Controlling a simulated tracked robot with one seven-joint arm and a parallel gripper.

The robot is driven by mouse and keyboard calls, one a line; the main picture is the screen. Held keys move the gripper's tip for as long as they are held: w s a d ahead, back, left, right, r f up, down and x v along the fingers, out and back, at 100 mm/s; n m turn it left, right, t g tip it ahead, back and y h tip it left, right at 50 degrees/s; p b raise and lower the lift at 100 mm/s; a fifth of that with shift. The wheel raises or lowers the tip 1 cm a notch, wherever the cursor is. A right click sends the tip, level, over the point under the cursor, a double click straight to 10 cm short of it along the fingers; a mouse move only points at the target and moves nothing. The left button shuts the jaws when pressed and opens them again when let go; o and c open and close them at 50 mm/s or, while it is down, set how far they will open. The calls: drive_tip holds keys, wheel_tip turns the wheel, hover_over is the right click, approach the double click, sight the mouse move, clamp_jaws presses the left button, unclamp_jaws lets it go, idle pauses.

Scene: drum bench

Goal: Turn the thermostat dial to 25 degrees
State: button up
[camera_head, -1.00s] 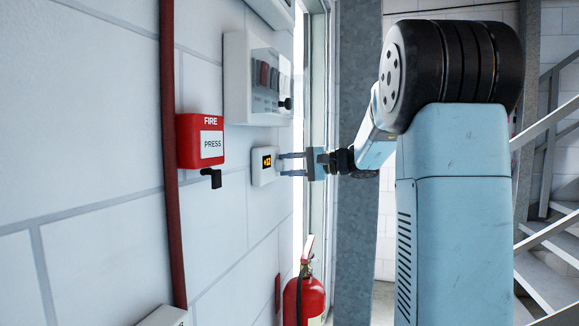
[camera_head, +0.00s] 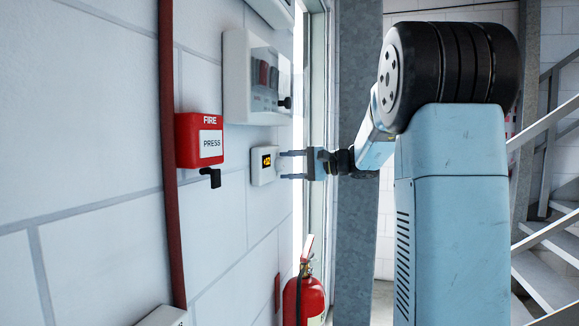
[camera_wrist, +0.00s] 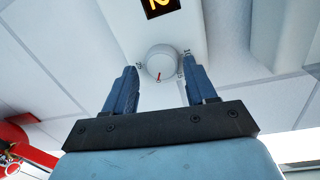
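The thermostat (camera_head: 263,165) is a small white box with a lit orange display on the wall. In the wrist view its display (camera_wrist: 159,7) shows upside down and partly cut off; its full reading cannot be made out. Its round white dial (camera_wrist: 160,63) has a small red mark on its lower edge, with small scale marks around it. My gripper (camera_wrist: 162,88) is open, its two blue fingers on either side of the dial in the picture. In the head view my gripper (camera_head: 292,165) points at the thermostat, fingertips just off its face. Contact with the dial cannot be seen.
A red fire call box (camera_head: 200,140) is left of the thermostat. A white panel with a clear cover (camera_head: 257,80) hangs above. A red extinguisher (camera_head: 304,300) is below, and a grey steel post (camera_head: 357,235) stands behind my gripper.

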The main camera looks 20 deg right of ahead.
drive_tip(key=shift+o, duration=0.7)
drive_tip(key=shift+r, duration=0.1)
